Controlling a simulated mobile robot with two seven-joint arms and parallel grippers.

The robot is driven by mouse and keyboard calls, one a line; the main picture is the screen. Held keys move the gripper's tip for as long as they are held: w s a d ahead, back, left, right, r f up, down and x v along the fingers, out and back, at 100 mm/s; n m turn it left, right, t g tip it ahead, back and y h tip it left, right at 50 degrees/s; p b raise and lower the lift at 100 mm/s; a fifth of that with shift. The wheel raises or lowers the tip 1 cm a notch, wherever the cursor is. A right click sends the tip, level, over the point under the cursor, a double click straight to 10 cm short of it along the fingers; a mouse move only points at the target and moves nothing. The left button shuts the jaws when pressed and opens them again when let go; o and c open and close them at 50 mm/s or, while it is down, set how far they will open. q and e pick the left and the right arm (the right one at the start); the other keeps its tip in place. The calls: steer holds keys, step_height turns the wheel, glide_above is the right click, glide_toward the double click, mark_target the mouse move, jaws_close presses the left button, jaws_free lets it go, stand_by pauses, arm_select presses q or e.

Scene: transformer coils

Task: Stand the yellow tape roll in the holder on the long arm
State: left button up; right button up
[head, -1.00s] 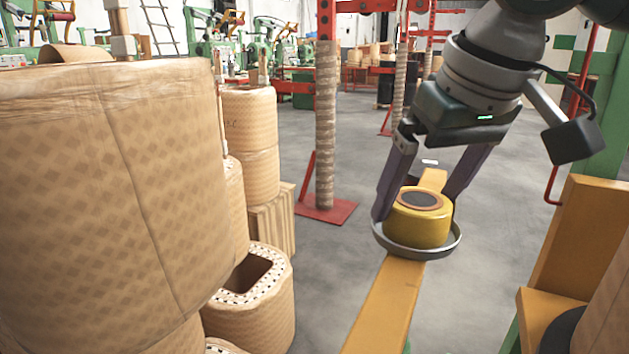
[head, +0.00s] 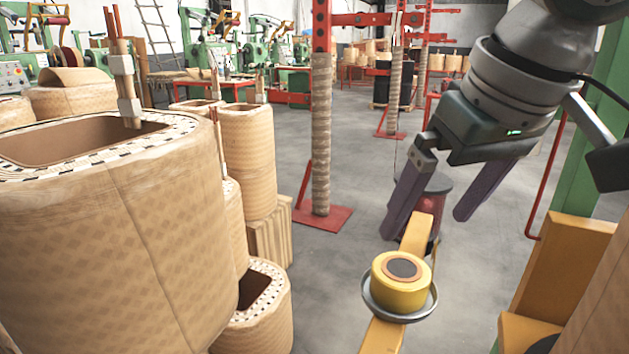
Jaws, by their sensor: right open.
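The yellow tape roll (head: 399,290) sits upright in the round metal holder (head: 426,312) on the long yellow arm (head: 384,338). The rim of the holder shows around its base. My right gripper (head: 428,228) is open and empty. It is above and beyond the roll in the picture, its fingers apart and clear of it. My left gripper is not in view.
Large wrapped coils (head: 110,230) fill the left side, with a smaller coil (head: 262,310) beside them. A red stand with a wrapped post (head: 322,140) is in the middle. Yellow blocks (head: 560,265) stand at the right. Grey floor lies open between.

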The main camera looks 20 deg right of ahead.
steer(key=s+a+f+n+y+p, duration=0.1)
steer(key=s+a+f+n+y, duration=0.15)
steer(key=a, duration=0.35)
steer(key=s+a+f+n+y+p, duration=0.1)
steer(key=s+a+n, duration=0.1)
steer(key=s+a, duration=0.3)
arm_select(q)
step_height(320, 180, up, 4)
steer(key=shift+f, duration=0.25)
arm_select(e)
steer(key=s+d+f+m+g+h, duration=0.1)
steer(key=s+d+f+h, duration=0.2)
steer(key=s, duration=0.7)
step_height(320, 180, down, 2)
steer(key=shift+d+f+m, duration=0.2)
steer(key=shift+d+m, duration=0.15)
steer(key=shift+d, duration=0.75)
